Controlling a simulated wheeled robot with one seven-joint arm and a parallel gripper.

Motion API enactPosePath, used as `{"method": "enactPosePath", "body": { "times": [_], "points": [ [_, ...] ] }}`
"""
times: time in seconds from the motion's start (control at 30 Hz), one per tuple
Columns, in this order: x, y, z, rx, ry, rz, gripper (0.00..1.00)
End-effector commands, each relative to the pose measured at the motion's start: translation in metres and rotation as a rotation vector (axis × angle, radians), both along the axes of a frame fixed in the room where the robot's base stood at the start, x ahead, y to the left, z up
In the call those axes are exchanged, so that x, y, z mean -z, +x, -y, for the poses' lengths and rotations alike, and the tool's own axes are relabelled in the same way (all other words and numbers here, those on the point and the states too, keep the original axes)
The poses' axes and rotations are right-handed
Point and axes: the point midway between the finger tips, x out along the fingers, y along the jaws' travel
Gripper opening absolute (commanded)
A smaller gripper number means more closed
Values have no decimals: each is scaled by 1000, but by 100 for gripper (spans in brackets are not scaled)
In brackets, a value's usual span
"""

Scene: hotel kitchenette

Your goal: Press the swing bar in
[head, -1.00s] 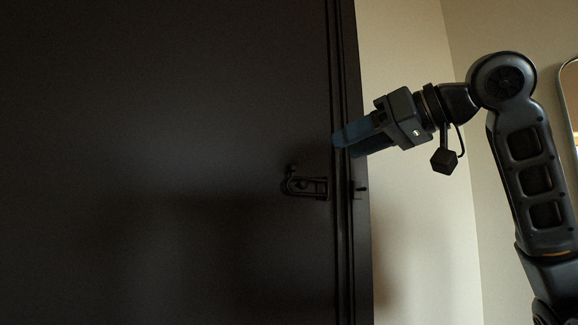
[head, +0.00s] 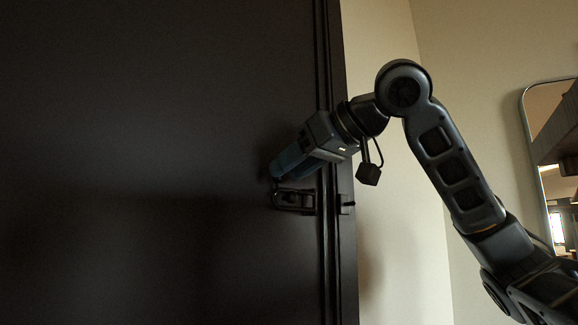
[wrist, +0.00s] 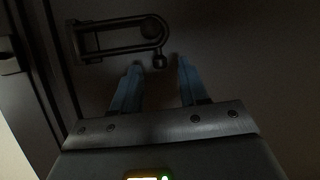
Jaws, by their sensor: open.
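The swing bar (head: 294,201) is a dark metal loop on the dark door (head: 150,120), near the door's right edge. In the wrist view the swing bar (wrist: 118,39) lies flat along the door, with a round knob (wrist: 159,62) at its free end. My gripper (head: 281,172) is just above the bar's free end in the head view, with its blue fingers pointing at the door.
The door frame (head: 335,120) runs upright to the right of the bar, with a small dark catch (head: 346,204) on it. A beige wall (head: 385,230) is beyond it. A mirror (head: 553,170) hangs at the far right.

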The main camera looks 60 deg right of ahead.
Motion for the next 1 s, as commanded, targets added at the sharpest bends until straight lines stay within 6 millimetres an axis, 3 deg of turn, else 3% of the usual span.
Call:
{"method": "enactPosePath", "body": {
  "times": [0.4,0.87,1.0],
  "points": [
    [4,9,1,-1,0,1,44],
    [4,9,1,-1,0,1,0],
    [4,9,1,-1,0,1,0]
  ]
}}
